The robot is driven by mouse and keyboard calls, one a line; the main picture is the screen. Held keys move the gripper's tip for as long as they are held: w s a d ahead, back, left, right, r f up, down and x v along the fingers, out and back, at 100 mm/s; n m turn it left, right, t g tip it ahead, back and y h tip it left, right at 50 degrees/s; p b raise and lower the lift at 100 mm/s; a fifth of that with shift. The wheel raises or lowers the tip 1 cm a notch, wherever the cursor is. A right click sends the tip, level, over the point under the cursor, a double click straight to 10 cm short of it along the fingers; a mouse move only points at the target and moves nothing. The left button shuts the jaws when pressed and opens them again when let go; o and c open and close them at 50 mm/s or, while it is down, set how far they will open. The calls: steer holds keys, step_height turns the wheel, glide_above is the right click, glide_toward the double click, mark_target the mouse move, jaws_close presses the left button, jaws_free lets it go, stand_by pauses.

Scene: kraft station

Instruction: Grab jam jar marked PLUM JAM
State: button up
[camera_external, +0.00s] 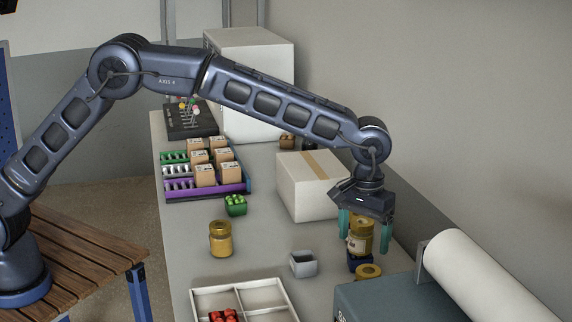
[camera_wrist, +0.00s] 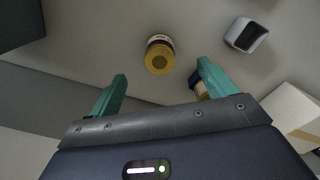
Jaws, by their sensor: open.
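Three jars with gold lids show. One jar (camera_external: 221,239) stands alone at the left on the bench. In the wrist view this second jar (camera_wrist: 197,86) is partly behind the right finger. A third jar (camera_external: 368,271) is half hidden by a grey-green machine; the jar under the jaws' opening in the wrist view (camera_wrist: 159,56) appears to be this one. No label is readable, so I cannot tell which says PLUM JAM. My gripper (camera_external: 365,243) is open, fingertips (camera_wrist: 162,70) apart and empty.
A small white cup (camera_external: 303,264) stands left of my gripper. A cardboard box (camera_external: 306,186) is close behind it. The grey-green machine (camera_external: 385,300) with a white roll (camera_external: 490,280) is in front right. A divided tray (camera_external: 242,287) lies front left.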

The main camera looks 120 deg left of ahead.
mark_target(368, 270)
steer(key=a+f, duration=0.1)
steer(key=w+a+f, duration=0.1)
steer(key=shift+f+n, duration=0.3)
steer(key=shift+f, duration=0.1)
step_height(368, 270, down, 11)
steer(key=shift+r, duration=0.15)
steer(key=c, duration=1.3)
steer(key=shift+r, duration=0.1)
